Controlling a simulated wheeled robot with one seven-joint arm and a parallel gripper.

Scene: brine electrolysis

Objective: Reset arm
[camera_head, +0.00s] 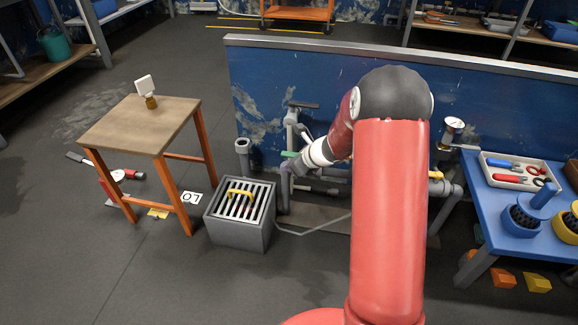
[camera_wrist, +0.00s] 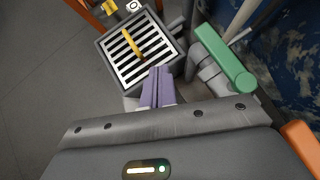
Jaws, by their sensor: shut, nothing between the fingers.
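My arm (camera_head: 388,220) is red with a dark grey joint and reaches out over the floor towards the blue wall, bending left and down at its end. In the wrist view my gripper (camera_wrist: 159,72) shows two purple fingers, shut together with nothing between them. They point towards a grey box with a slatted grate (camera_wrist: 118,58) and appear apart from it. A yellow handle (camera_wrist: 127,42) lies across the grate. The same box (camera_head: 238,234) stands on the floor in the head view. In that view the fingertips are hard to make out among the pipes.
Grey pipes (camera_head: 285,187) run along the blue wall (camera_head: 275,90); a green handle (camera_wrist: 232,66) sits close right of my fingers. A wooden-topped table (camera_head: 140,125) stands left, a blue table (camera_head: 490,205) with tools right. The floor at the front left is clear.

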